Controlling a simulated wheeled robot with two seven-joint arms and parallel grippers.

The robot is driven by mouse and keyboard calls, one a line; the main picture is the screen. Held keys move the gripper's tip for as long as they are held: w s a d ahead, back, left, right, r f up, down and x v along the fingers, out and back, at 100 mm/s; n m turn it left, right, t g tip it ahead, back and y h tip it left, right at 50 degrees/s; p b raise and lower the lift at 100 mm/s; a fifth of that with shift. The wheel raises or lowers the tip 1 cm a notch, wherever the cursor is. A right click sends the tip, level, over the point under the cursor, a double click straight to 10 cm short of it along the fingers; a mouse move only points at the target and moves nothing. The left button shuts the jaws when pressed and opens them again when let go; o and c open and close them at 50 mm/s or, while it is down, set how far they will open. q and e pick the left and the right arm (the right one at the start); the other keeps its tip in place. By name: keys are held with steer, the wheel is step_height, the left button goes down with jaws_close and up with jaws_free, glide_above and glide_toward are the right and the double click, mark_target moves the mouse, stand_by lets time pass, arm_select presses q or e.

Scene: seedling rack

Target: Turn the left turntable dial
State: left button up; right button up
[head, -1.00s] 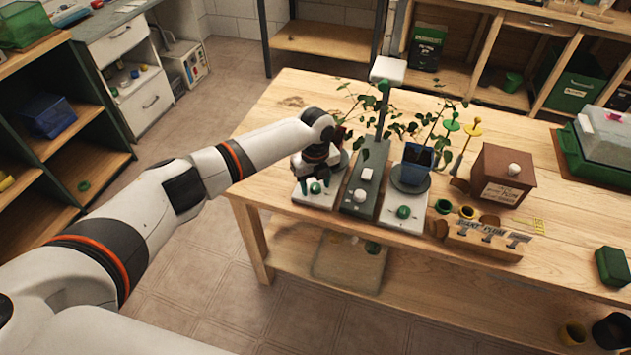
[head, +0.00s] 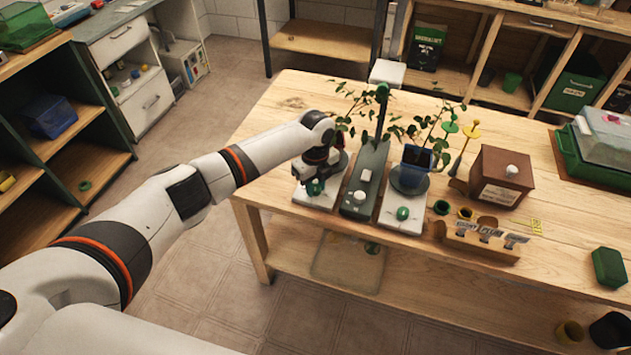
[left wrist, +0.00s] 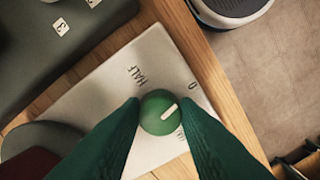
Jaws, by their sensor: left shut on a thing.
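The left turntable's green dial (left wrist: 160,112) sits on a white base plate (left wrist: 185,50) in the left wrist view. My left gripper (left wrist: 159,115) is shut on the dial, with one green finger on each side. In the head view my left gripper (head: 316,187) comes down over the front of the left turntable base (head: 325,198), and hides most of the dial. My right gripper is not in view.
A dark grey centre unit (head: 363,185) with white knobs stands right of the left turntable. Beyond it is the right turntable's dial (head: 403,213) and a blue plant pot (head: 415,166). A brown box (head: 500,177) and a wooden label holder (head: 482,240) stand farther right.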

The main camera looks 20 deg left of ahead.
mark_target(315, 187)
arm_select(q)
steer(key=n+p, duration=0.2)
steer(key=n, duration=0.1)
steer(key=shift+r+n, duration=0.15)
steer(key=shift+n, duration=0.15)
steer(key=n+p, duration=0.2)
steer(key=n, duration=0.2)
steer(key=shift+n, duration=0.3)
steer(key=n+p, duration=0.2)
steer(key=n, duration=0.2)
steer(key=shift+n+p, duration=0.45)
steer(key=shift+n, duration=1.15)
steer(key=shift+w, duration=0.1)
steer(key=o, duration=1)
steer(key=shift+c, duration=0.2)
step_height(315, 187, up, 12)
steer(key=shift+b, duration=0.45)
